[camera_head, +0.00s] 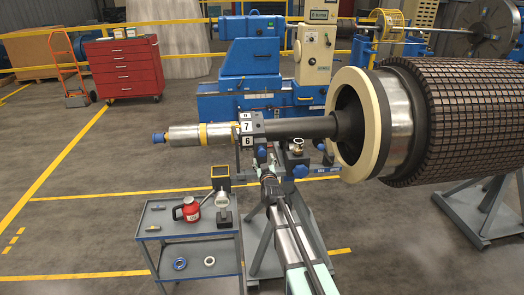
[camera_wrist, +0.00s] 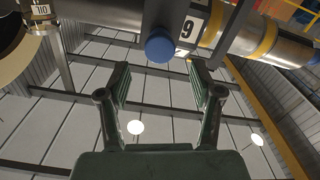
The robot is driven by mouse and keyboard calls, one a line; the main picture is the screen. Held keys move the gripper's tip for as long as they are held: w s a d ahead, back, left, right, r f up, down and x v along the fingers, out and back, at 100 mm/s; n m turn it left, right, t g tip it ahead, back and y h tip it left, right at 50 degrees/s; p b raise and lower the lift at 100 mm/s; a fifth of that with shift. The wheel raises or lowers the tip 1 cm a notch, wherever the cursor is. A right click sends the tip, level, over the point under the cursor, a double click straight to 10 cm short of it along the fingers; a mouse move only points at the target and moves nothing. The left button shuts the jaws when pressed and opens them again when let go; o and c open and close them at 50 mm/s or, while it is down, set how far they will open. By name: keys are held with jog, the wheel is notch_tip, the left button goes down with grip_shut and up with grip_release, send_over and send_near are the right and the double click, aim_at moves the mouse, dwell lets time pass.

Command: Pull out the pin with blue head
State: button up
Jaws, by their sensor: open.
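In the wrist view a round blue head (camera_wrist: 160,48) sits under a dark block beside a plate marked 9. My gripper (camera_wrist: 160,78) is open below it. The head lies between the two fingers in the picture, near the fingertips, with no visible contact. The pin's shank is hidden. In the head view, my gripper (camera_head: 268,178) is small, under the shaft (camera_head: 290,130). Several blue heads show around the bearing stand there, one below the number block (camera_head: 259,143) and one to its right (camera_head: 299,171). I cannot tell which matches the wrist view.
The large rotor (camera_head: 460,115) with its pale ring (camera_head: 345,160) is to the right of the stand. A grey cart (camera_head: 200,249) with a red can (camera_head: 189,209) and gauges stands at left. A red tool cabinet (camera_head: 127,68) is farther back. Floor at left is free.

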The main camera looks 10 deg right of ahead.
aim_at(262, 153)
jog(key=w+p, duration=0.2)
jog(key=w, duration=0.4)
jog(key=shift+w+d, duration=0.1)
jog(key=shift+w, duration=0.2)
jog(key=shift+s, duration=0.1)
grip_shut()
